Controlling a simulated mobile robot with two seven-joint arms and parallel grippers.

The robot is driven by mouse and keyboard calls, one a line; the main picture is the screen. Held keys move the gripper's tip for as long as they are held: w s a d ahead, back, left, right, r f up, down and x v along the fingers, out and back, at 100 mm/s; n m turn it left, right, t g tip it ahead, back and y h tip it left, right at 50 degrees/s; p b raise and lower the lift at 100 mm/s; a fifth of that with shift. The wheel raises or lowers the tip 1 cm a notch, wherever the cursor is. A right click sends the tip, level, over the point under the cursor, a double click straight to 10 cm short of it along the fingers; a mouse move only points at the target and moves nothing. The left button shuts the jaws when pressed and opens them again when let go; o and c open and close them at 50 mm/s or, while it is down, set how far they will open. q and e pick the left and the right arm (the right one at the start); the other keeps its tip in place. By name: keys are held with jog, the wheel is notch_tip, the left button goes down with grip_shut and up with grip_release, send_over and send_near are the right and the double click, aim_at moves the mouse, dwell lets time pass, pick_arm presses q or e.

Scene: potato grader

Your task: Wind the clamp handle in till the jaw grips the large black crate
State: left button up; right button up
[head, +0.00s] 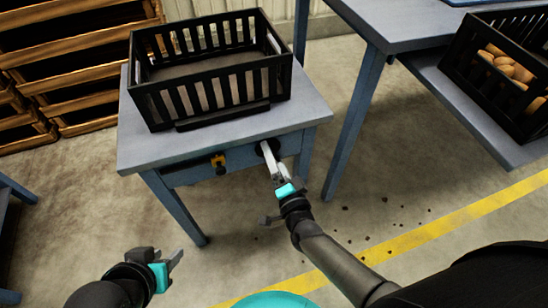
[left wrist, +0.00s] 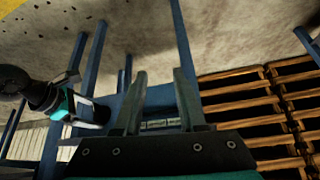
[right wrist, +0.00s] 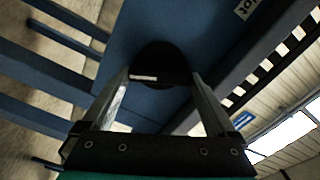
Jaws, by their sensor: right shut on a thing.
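The large black crate (head: 210,75) is empty and stands on a small blue-grey table (head: 135,145). A low black bar, which looks like the clamp jaw (head: 222,117), lies along the crate's front side; I cannot tell whether they touch. The clamp handle is a round black knob (head: 260,148) on the table's front edge, and it also shows in the right wrist view (right wrist: 162,62). My right gripper (head: 269,157) is shut on the knob, one finger on each side. My left gripper (head: 176,262) is open and empty, low in front of the table.
A yellow and black fitting (head: 218,161) sits on the table's front, left of the knob. Another table (head: 400,22) stands at right, with a black crate of potatoes (head: 480,75) on a lower shelf (head: 450,95). Wooden crates (head: 70,60) are stacked at back left.

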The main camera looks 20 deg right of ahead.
pick_arm(q)
jog(key=w+d+t+h+b, duration=0.3)
jog(key=w+d+t, duration=0.1)
jog(key=d+t, duration=0.1)
jog(key=shift+d, duration=0.65)
pick_arm(e)
jog(key=shift+s+f+m, duration=0.1)
jog(key=shift+f+m, duration=0.05)
jog(key=shift+m, duration=2.35)
jog(key=shift+f+m, duration=0.15)
jog(key=shift+m, duration=2.35)
pick_arm(q)
jog(key=shift+r, duration=0.1)
pick_arm(e)
jog(key=o, duration=1)
